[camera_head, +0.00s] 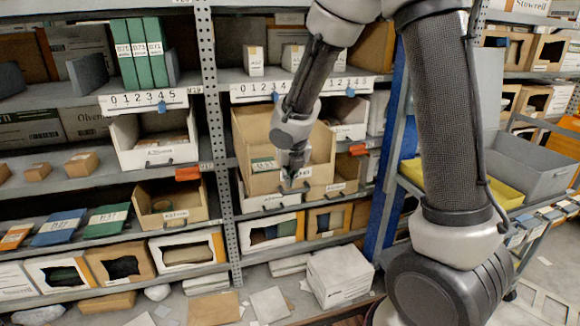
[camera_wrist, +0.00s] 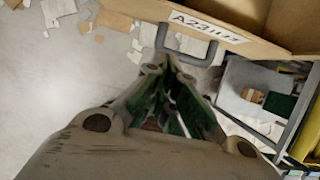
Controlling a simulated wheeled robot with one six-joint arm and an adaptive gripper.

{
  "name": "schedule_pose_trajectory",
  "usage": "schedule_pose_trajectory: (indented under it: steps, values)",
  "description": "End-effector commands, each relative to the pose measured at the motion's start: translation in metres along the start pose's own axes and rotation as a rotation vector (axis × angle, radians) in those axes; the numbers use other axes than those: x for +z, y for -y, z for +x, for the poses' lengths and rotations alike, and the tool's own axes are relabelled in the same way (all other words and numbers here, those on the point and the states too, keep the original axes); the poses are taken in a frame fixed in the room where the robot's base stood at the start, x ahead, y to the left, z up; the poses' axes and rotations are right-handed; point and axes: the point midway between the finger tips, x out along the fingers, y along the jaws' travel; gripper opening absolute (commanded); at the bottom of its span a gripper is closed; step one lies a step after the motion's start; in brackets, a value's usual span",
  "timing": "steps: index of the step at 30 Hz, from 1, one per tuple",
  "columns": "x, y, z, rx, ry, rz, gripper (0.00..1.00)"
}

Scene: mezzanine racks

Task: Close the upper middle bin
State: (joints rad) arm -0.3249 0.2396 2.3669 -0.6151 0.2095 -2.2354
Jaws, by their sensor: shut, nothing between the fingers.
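The upper middle bin appears to be the brown bin (camera_head: 262,182) on the middle rack. It stands pulled forward from its shelf, its open inside showing, with a green and white item in it. In the wrist view its front panel (camera_wrist: 250,43) carries a printed label and a grey loop handle (camera_wrist: 188,46). My gripper (camera_head: 291,182) is in front of this panel, pointing down. In the wrist view my gripper (camera_wrist: 172,68) is shut and empty, its tips close to the handle. I cannot tell whether they touch it.
A white bin (camera_head: 152,150) stands on the left rack, and a smaller brown bin (camera_head: 172,212) below it. A blue rack post (camera_head: 388,170) is close right of the brown bin. A grey tote (camera_head: 545,168) stands further right. Boxes and papers lie on the bottom level.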

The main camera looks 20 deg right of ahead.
Motion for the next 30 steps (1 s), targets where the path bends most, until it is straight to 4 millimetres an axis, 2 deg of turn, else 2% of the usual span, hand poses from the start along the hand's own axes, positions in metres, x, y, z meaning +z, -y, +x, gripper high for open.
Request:
schedule_pose_trajectory:
  steps: [5, 12, 18, 30]
  values:
    - [-0.002, 0.001, 0.019, 0.001, -0.005, 0.001, 0.00]
    - [0.025, 0.000, 0.028, 0.001, 0.000, 0.004, 0.00]
    - [0.036, 0.000, 0.032, 0.001, -0.001, 0.001, 0.00]
    - [0.037, 0.000, 0.032, 0.001, -0.001, 0.001, 0.00]
